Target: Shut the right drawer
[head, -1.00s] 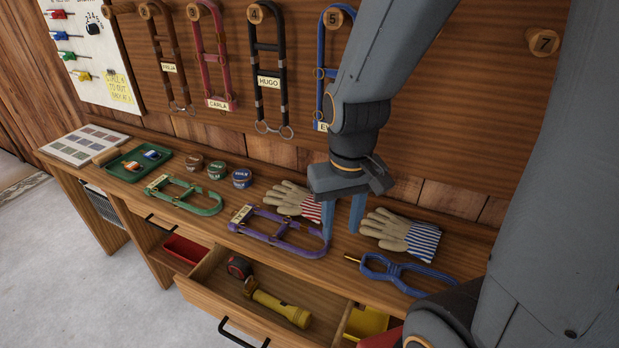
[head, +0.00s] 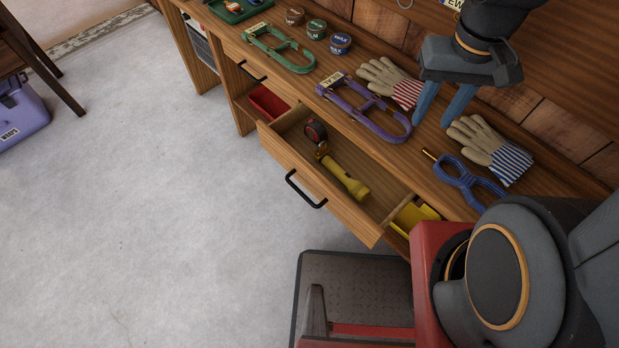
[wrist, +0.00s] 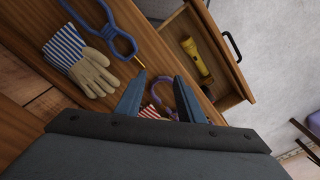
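The right drawer (head: 318,189) is pulled out from under the bench, with a black bar handle (head: 305,189) on its front. Inside lie a yellow flashlight (head: 343,177) and a dark tape measure with red (head: 315,130). The drawer also shows at the upper right of the wrist view (wrist: 236,80). My gripper (head: 440,122) is above the bench top, over the area between the two gloves and apart from the drawer. Its blue fingers are spread with nothing between them; they also show in the wrist view (wrist: 158,98).
A red bin (head: 268,102) and yellow bin (head: 415,215) sit below. Open floor (head: 150,220) lies before the drawer.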

